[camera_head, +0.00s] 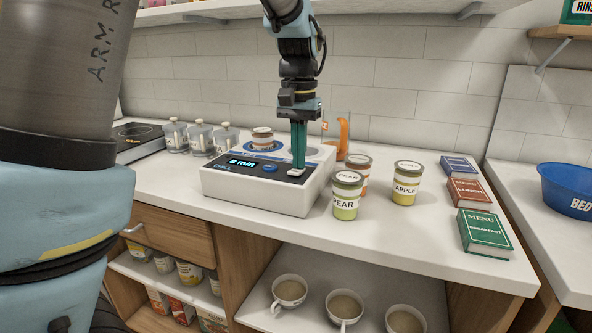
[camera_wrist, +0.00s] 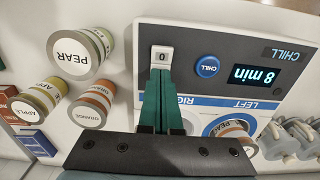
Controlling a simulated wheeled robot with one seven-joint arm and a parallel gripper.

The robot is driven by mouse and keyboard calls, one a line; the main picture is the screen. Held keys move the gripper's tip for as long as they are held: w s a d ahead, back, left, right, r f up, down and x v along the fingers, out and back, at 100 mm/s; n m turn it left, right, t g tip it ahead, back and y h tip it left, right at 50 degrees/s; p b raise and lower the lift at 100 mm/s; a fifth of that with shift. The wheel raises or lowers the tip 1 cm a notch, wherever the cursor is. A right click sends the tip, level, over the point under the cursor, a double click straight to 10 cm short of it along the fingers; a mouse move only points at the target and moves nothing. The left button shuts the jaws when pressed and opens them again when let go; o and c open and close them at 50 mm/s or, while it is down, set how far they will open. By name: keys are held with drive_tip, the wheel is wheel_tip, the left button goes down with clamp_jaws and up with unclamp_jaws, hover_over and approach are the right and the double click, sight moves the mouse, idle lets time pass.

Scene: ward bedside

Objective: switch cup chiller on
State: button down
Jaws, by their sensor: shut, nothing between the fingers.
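The cup chiller (camera_head: 240,190) is a white box on the counter. Its dark display (camera_head: 240,162) reads "8 min" and is lit; it also shows in the wrist view (camera_wrist: 265,75). A round blue CHILL button (camera_head: 269,168) sits beside the display, seen also in the wrist view (camera_wrist: 207,67). A small white switch marked 0 (camera_wrist: 162,55) lies at the panel's right end in the head view (camera_head: 297,173). My gripper (camera_head: 298,164) points down, its green fingers shut and empty, tips right at the switch. I cannot tell whether they touch it.
A jar (camera_head: 262,136) stands on the chiller's left ring. Pear (camera_head: 346,198), orange (camera_head: 361,164) and apple (camera_head: 406,185) jars stand close on the right. Menu books (camera_head: 484,232) lie farther right. Lidded containers (camera_head: 199,137) and a hob (camera_head: 140,133) are at left.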

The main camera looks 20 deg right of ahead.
wheel_tip(320, 180, up, 7)
drive_tip(key=p, duration=0.6)
drive_tip(key=shift+p, duration=0.3)
drive_tip(key=a+f, duration=0.1)
drive_tip(key=a, duration=0.2)
drive_tip(key=w+a+f+n, duration=0.1)
drive_tip(key=a, duration=0.1)
drive_tip(key=w+a+f+n, duration=0.1)
drive_tip(key=a, duration=0.2)
drive_tip(key=shift+w+a+f, duration=0.1)
drive_tip(key=shift+w+a, duration=0.1)
drive_tip(key=shift+a, duration=0.15)
drive_tip(key=s+a+f+n, duration=0.1)
drive_tip(key=s+a+f, duration=0.1)
drive_tip(key=a, duration=0.5)
drive_tip(key=s+a+f+n+t, duration=0.1)
drive_tip(key=s+a+f+n, duration=0.1)
drive_tip(key=a, duration=0.5)
drive_tip(key=s+a+f+n, duration=0.2)
drive_tip(key=a+f, duration=0.2)
drive_tip(key=a, duration=0.3)
drive_tip(key=shift+s+a+f+t, duration=0.15)
drive_tip(key=shift+s+a+t, duration=0.05)
drive_tip(key=shift+a+t, duration=0.1)
